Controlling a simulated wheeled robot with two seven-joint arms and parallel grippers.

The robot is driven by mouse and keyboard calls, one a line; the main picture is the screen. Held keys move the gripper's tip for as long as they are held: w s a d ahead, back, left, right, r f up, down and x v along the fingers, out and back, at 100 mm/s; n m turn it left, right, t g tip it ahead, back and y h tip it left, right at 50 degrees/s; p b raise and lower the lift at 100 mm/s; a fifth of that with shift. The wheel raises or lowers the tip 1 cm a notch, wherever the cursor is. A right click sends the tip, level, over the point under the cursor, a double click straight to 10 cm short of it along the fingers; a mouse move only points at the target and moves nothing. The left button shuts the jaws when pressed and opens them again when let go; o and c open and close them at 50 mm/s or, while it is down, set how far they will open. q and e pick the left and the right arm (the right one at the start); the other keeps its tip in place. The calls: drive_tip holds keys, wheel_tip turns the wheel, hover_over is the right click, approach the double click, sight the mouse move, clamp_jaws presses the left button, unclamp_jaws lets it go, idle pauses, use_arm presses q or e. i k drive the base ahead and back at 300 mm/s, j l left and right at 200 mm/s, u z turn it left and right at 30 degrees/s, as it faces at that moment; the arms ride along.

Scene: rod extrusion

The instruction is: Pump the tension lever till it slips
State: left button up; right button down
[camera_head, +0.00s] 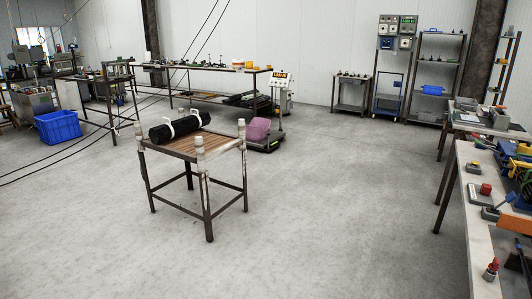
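Neither of my grippers shows in the head view. I cannot pick out the tension lever for certain. A long workbench (478,243) runs along the right edge, carrying several small tools and devices. Among them are a grey block with a red knob (485,190), a device with a blue handle (506,203) and a small red-topped item (491,270) near the front. The bench is cut off by the right edge of the view, so part of what stands on it is hidden.
A low wooden-topped stand (190,146) with a black roll (175,128) is left of centre. A blue crate (58,127) sits on the floor at left. A long table (210,68) and shelves (436,75) line the back. The floor (330,210) between stand and right bench is clear.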

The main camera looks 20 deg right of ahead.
sight(500, 154)
drive_tip(key=i+l+z, duration=0.1)
drive_tip(key=i+z, duration=0.25)
drive_tip(key=i, duration=0.2)
drive_tip(key=i+j+z, duration=0.1)
drive_tip(key=i+z, duration=0.25)
drive_tip(key=i, duration=0.2)
drive_tip(key=i+j+z, duration=0.35)
drive_tip(key=i, duration=0.2)
drive_tip(key=i+l+z, duration=0.15)
drive_tip(key=i+z, duration=0.55)
drive_tip(key=i, duration=0.15)
drive_tip(key=i+z, duration=0.35)
drive_tip(key=i, duration=0.2)
drive_tip(key=u, duration=0.5)
